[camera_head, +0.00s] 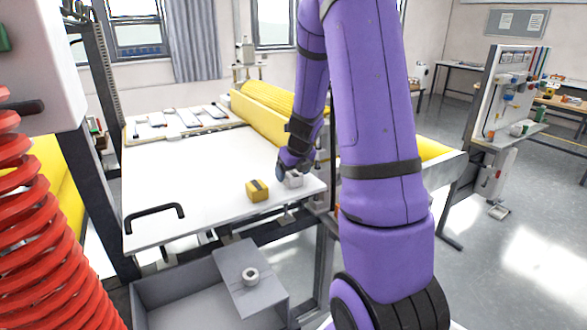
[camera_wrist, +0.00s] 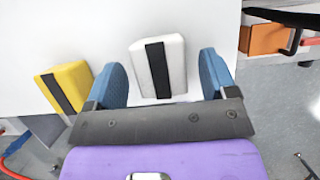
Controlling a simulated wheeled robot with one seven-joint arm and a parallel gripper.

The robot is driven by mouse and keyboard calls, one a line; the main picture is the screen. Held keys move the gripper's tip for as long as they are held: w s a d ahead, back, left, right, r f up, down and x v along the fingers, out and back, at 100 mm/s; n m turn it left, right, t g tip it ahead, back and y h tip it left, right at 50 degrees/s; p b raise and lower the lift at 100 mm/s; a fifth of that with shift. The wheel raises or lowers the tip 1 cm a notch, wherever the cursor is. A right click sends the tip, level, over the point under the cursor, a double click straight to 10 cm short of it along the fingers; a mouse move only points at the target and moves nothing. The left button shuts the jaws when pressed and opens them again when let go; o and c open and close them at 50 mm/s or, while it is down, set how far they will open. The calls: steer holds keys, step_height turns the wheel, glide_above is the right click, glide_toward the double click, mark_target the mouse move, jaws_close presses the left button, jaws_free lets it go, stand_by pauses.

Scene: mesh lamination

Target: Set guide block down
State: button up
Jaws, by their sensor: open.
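A white block with a black stripe (camera_wrist: 158,68) rests on the white table (camera_head: 190,180) near its right front edge. In the wrist view it lies between the two blue fingers of my gripper (camera_wrist: 165,78), with a gap visible on each side. My gripper (camera_head: 290,174) is open around the white block. In the head view the white block (camera_head: 294,179) is partly hidden by the gripper. A yellow block with a black stripe (camera_head: 257,191) sits on the table just left of it; it also shows in the wrist view (camera_wrist: 64,87), outside the left finger.
A yellow roll (camera_head: 262,112) lies along the table's right rear side. Several tools (camera_head: 182,117) lie at the back. A black handle (camera_head: 154,214) stands at the front left. A grey bin (camera_head: 190,305) is below the front edge. The table's middle is clear.

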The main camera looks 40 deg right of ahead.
steer(key=v, duration=1.2)
steer(key=s+a+r+n+y, duration=0.1)
steer(key=s+a+r+n, duration=0.25)
steer(key=a+n, duration=0.45)
steer(key=s+a+r+n+y, duration=0.1)
steer(key=s+a+r+n, duration=0.2)
steer(key=a+r+n, duration=0.5)
steer(key=s+a+n, duration=0.8)
steer(key=s+n, duration=0.4)
steer(key=n, duration=1.1)
steer(key=shift+s+a+t+h, duration=0.15)
steer(key=shift+a+t+h, duration=0.1)
steer(key=shift+t+h, duration=0.15)
